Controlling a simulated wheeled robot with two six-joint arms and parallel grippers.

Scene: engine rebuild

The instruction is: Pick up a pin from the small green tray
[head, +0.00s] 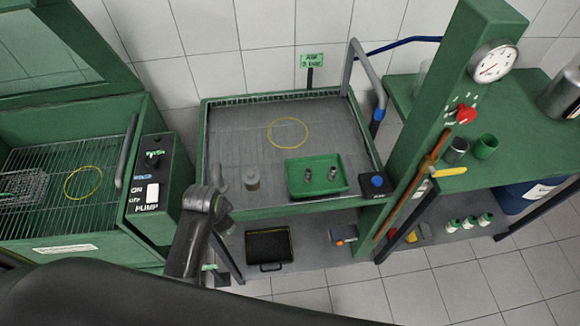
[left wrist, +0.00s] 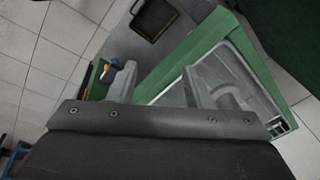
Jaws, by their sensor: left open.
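The small green tray (head: 320,190) sits at the front right of the grey bench top in the head view. Two short grey metal pins stand in it, a left one (head: 308,174) and a right one (head: 332,173). My left gripper (head: 222,207) is near the bench's front left corner, well to the left of the tray and apart from it. In the left wrist view my left gripper (left wrist: 167,85) shows its two fingers spread with nothing held between them. The tray and pins cannot be made out there. My right gripper is not in view.
A yellow ring (head: 288,132) lies behind. A green post with a gauge (head: 494,62) rises at right; a pump box (head: 153,190) stands left. A black tray (head: 270,262) is below.

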